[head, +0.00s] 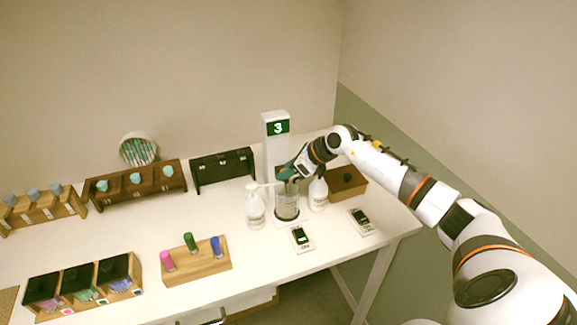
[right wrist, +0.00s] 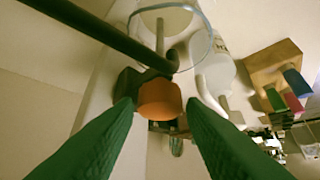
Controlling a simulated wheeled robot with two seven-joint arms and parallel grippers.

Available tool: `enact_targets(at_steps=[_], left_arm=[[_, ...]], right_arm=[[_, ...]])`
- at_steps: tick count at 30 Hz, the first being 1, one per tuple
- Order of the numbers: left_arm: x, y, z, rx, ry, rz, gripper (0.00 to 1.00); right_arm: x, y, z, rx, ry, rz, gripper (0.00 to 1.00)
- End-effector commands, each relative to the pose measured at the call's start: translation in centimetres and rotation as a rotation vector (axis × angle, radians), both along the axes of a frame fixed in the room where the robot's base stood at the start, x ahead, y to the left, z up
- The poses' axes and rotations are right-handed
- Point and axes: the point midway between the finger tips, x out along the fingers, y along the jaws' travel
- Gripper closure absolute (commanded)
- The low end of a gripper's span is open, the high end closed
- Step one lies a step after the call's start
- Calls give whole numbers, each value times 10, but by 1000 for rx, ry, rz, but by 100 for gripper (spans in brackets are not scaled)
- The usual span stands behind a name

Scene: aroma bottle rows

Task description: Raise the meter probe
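The meter is a white column (head: 270,160) with a green display (head: 278,128) reading 3, at the back right of the table. A glass beaker (head: 287,207) stands at its foot. My right gripper (head: 289,175) is in front of the column, above the beaker. In the right wrist view its green fingers (right wrist: 161,105) are apart, on either side of an orange knob (right wrist: 160,99) on a dark holder. Narrow gaps seem to show between knob and fingertips. The glass rim (right wrist: 211,42) shows beyond. The probe tip cannot be made out clearly. My left gripper is out of view.
White bottles (head: 255,210) (head: 318,194) flank the beaker closely. Two small handheld devices (head: 302,239) (head: 361,222) lie in front. A brown box (head: 347,184) is right, a black rack (head: 223,168) left. A wooden vial block (head: 196,265) stands nearer; table between is clear.

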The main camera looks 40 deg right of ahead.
Motion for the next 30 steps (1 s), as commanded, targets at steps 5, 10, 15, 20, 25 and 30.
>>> enact_targets(at_steps=[5, 10, 15, 20, 25, 30], left_arm=[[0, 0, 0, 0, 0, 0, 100], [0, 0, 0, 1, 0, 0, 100], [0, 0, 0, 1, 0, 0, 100], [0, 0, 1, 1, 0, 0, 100], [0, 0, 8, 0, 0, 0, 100], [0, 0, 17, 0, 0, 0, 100]], right_arm=[[2, 1, -2, -1, 0, -1, 63], [1, 1, -2, -1, 0, -1, 69], [1, 1, -2, -1, 0, -1, 97], [1, 1, -1, 0, -1, -1, 100], [2, -1, 28, -3, -7, -2, 100], [2, 0, 74, -3, -8, -1, 100]])
